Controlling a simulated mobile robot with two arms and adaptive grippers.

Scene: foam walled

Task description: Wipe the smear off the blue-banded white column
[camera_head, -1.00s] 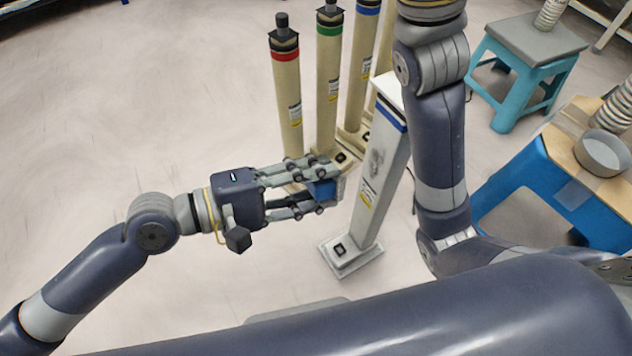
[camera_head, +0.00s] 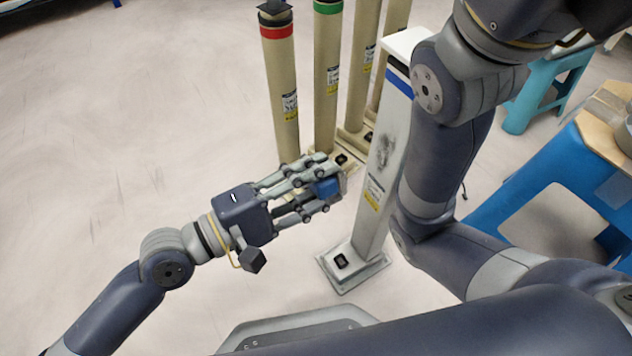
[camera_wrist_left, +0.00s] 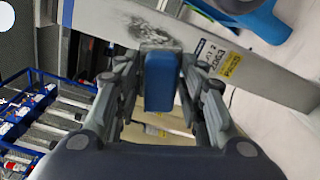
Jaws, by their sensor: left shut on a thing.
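The blue-banded white column (camera_head: 370,222) stands upright on a square base, right of my left gripper in the head view. A grey smear (camera_head: 384,152) marks its face below the blue band; it also shows in the left wrist view (camera_wrist_left: 148,32). My left gripper (camera_head: 328,182) is shut on a blue block with a pale front face (camera_head: 326,187). In the left wrist view the block (camera_wrist_left: 160,82) sits between the fingers, close to the column just by the smear; I cannot tell whether it touches. My right arm passes in front of the column's upper right; its gripper is out of view.
Beige columns with a red band (camera_head: 277,32), a green band (camera_head: 328,8) and other bands stand close behind. A blue stool (camera_head: 535,185) with a wooden top and a teal stool (camera_head: 530,105) stand at right. The floor at left is clear.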

